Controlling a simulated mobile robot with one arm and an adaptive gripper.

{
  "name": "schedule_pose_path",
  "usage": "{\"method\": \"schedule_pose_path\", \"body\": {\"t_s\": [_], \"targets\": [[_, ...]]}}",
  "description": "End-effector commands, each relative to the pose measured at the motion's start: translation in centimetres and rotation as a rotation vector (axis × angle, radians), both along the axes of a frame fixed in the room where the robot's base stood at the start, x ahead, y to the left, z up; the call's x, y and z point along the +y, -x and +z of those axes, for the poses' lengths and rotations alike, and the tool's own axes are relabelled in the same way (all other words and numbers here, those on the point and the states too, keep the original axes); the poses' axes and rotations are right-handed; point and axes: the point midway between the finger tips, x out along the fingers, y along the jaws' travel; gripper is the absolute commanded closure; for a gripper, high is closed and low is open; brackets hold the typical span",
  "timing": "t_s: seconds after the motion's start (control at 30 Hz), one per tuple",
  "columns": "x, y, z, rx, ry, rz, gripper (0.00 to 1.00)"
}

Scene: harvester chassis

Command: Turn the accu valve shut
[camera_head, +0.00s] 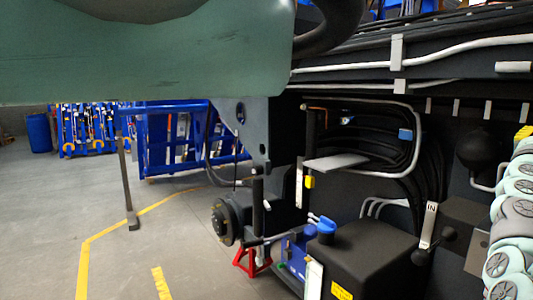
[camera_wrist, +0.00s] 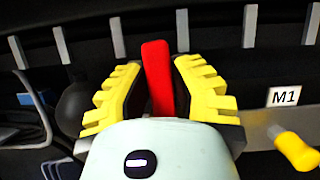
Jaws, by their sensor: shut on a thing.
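A red lever (camera_wrist: 158,80), which looks like the accu valve's handle, stands nearly upright in the wrist view. My gripper (camera_wrist: 157,66) is shut on this lever, with one ribbed yellow finger on each side of it. The lower end of the lever and the valve body are hidden behind the pale wrist housing. In the head view my arm reaches up at the right edge, and only a little yellow of my gripper (camera_head: 524,132) shows at the picture's edge. The red lever does not show in the head view.
A yellow handle (camera_wrist: 297,150) sits right of my gripper, below an M1 label (camera_wrist: 284,97). A round black accumulator (camera_wrist: 80,106) is on the left; it also shows in the head view (camera_head: 478,146). A black box (camera_head: 365,255) stands below the chassis. Open floor (camera_head: 120,210) lies left.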

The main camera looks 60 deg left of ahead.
Motion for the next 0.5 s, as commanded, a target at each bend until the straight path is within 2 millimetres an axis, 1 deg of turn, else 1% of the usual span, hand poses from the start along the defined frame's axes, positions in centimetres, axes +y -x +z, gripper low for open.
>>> {"method": "schedule_pose_path", "body": {"t_s": [0.03,0.1,0.5], "targets": [[-0.54,-0.12,-0.33,0.003,-0.019,-0.009,1.0],[-0.72,-0.11,-0.29,0.002,-0.038,-0.009,1.0],[-1.02,-0.12,-0.3,0.003,-0.075,-0.007,1.0]]}}
